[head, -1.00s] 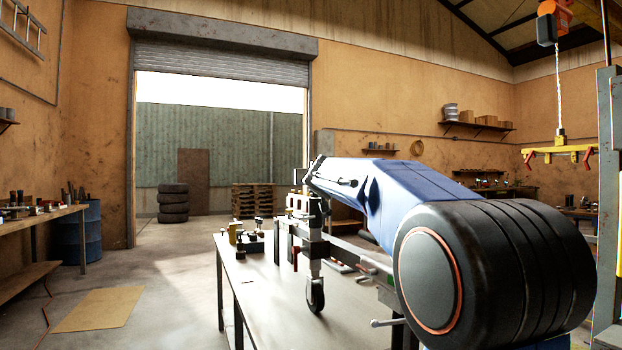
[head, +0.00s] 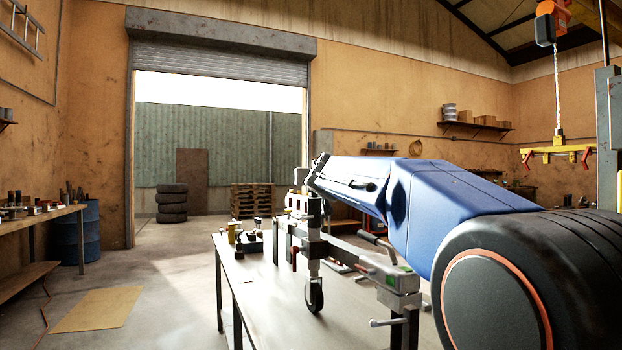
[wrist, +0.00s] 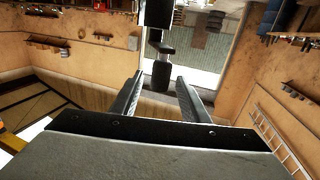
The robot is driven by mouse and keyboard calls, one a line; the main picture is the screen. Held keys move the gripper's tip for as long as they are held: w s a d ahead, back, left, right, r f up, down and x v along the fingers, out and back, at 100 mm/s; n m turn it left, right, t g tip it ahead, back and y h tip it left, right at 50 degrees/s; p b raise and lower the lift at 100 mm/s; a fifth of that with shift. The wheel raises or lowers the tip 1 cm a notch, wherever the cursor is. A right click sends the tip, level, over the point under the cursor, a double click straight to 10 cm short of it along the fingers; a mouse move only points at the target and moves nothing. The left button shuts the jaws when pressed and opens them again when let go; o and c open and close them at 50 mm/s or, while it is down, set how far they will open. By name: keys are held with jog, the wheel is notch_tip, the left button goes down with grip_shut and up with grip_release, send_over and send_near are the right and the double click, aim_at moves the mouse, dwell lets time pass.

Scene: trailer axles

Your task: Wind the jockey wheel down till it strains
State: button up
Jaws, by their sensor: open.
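The jockey wheel (head: 314,295) stands upright at the bench, its pale stem rising to a metal frame. My arm reaches over to the top of this stem, where the head view is too cluttered to make out the jaws. In the wrist view, my gripper (wrist: 161,84) is open, its two dark fingers apart. A black upright part with a thick end, seemingly the crank handle (wrist: 162,72), shows in line with the gap between them. I cannot tell whether it lies between the fingers or just beyond. No finger visibly touches it.
A grey beam (head: 362,263) runs from the stem toward the front right of the bench (head: 262,305). Small parts stand at the bench's far left. A yellow hoist bar (head: 556,150) hangs at right. The floor at left is open, with a tan mat (head: 98,309).

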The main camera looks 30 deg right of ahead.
jog(key=v, duration=1.1)
jog(key=shift+s, duration=0.1)
